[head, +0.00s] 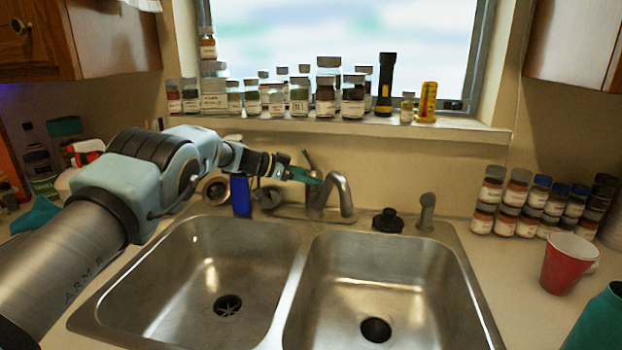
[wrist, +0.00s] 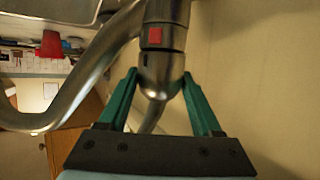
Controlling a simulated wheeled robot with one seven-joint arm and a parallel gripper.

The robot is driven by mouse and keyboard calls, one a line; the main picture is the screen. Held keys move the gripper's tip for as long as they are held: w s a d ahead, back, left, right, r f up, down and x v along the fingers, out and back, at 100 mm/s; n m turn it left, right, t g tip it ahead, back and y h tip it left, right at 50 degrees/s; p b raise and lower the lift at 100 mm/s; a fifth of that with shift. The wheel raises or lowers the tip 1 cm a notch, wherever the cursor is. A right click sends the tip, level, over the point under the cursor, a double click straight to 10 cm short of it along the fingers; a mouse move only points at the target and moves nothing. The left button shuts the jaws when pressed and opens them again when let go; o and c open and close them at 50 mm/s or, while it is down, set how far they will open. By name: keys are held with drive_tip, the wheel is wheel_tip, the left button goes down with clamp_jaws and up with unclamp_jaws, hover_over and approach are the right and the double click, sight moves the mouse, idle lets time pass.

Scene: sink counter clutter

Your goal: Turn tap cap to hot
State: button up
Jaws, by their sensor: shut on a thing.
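The metal tap (head: 341,192) stands behind the divider of the double sink, with its curved spout toward the right basin. In the wrist view its spout (wrist: 88,82) bends away to the left, and a red square mark (wrist: 155,36) shows on its body. The rounded tap cap (wrist: 160,78) sits between my green fingers. My gripper (wrist: 159,74) is shut on the tap cap, one finger on each side. In the head view my gripper (head: 308,177) reaches the tap from the left. A thin lever (head: 308,158) rises behind my fingers; the cap's contact is partly hidden there.
A blue object (head: 241,196) stands on the sink's back rim below my arm. A black stopper (head: 388,220) and a sprayer (head: 426,212) sit right of the tap. Jars line the windowsill (head: 450,131). A red cup (head: 567,265) stands at right. Both basins are empty.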

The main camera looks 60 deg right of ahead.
drive_tip(key=shift+m+g+y+b, duration=0.3)
drive_tip(key=shift+m+g+y, duration=0.1)
drive_tip(key=shift+m+g, duration=0.1)
idle(0.3)
drive_tip(key=o, duration=1.4)
drive_tip(key=shift+w, duration=0.1)
drive_tip(key=b+v, duration=0.4)
drive_tip(key=v, duration=0.6)
drive_tip(key=shift+w+a+r, duration=0.15)
drive_tip(key=shift+a+r, duration=0.05)
drive_tip(key=shift+a, duration=0.05)
drive_tip(key=shift+c, duration=0.4)
